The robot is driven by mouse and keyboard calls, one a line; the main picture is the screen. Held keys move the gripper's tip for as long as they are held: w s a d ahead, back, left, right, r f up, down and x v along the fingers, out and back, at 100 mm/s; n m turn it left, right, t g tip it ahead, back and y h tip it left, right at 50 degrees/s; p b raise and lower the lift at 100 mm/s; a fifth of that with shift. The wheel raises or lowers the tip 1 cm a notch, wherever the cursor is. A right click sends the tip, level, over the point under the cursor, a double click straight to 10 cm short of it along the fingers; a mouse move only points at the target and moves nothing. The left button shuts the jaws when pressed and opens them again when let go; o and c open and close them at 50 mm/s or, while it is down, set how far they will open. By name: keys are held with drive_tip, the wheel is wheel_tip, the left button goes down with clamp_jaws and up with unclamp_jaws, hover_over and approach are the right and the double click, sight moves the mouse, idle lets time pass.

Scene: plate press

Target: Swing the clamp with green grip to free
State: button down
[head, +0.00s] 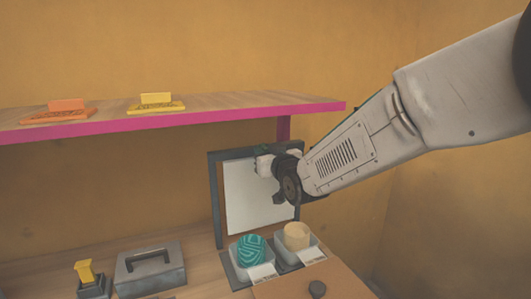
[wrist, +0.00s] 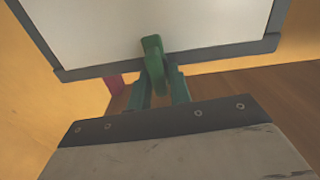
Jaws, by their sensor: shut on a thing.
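The clamp with the green grip (wrist: 153,58) shows in the middle of the wrist view, at the edge of a white panel (wrist: 170,25) with a dark grey frame. My gripper (wrist: 160,82) is shut on the green grip, with one finger on each side. The grip overlaps the frame edge and the panel in this view. In the head view my gripper (head: 265,163) is at the upper right part of the upright panel (head: 250,200). Only a small green bit shows there; my gripper and arm hide the rest of the clamp.
A pink-edged shelf (head: 200,119) runs above and left, bearing an orange press (head: 68,107) and a yellow press (head: 156,101). Below stand a tray with teal yarn (head: 251,250), a tray with a beige roll (head: 297,236), a grey box (head: 150,270) and a yellow-handled stamp (head: 88,275).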

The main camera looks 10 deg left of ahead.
drive_tip(key=shift+s+a+f+n, duration=0.1)
drive_tip(key=shift+n, duration=1.15)
drive_tip(key=shift+s+a+n, duration=0.1)
drive_tip(key=shift+n, duration=1.15)
drive_tip(key=c, duration=1.4)
unclamp_jaws()
drive_tip(key=shift+c, duration=0.2)
drive_tip(key=shift+s+d, duration=0.1)
drive_tip(key=v, duration=0.7)
drive_tip(key=shift+s+d, duration=0.2)
drive_tip(key=shift+d, duration=0.1)
